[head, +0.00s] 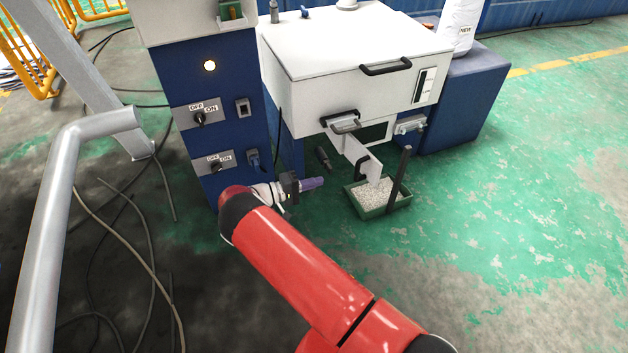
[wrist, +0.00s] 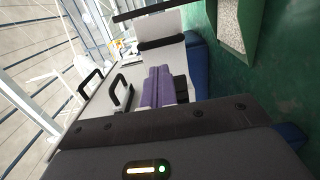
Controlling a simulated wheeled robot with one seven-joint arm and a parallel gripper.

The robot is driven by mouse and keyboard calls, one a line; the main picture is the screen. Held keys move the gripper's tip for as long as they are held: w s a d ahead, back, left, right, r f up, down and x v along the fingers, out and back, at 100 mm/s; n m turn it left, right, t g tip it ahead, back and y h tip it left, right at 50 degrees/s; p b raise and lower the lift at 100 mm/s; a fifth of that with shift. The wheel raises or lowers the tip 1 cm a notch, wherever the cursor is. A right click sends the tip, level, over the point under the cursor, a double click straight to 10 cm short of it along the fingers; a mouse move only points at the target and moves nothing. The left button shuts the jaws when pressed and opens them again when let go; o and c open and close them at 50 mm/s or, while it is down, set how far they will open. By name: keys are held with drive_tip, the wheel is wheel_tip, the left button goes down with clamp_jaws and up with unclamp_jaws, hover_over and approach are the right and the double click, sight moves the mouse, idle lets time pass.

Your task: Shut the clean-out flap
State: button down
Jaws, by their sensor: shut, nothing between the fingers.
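The clean-out flap looks to be the white panel (head: 364,155) under the front of the white machine housing. It stands swung out from a dark opening (head: 376,132), with a black handle (head: 361,166) on its face. In the wrist view a white panel (wrist: 158,24) with black bars, likely this flap, shows beyond the fingers. My gripper (head: 323,182) has purple fingers, shut and empty. It is left of and a little below the flap, apart from it in the head view. The purple fingers also show in the wrist view (wrist: 158,72).
A green tray (head: 361,208) of white pellets sits on the floor below the flap, with a dark upright bar (head: 399,178) by it. A blue control cabinet (head: 180,80) stands left of my gripper. A grey pipe rail (head: 45,220) is at left. Floor at right is clear.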

drive_tip(key=x, duration=1)
drive_tip(key=shift+d, duration=0.3)
drive_tip(key=shift+d, duration=0.1)
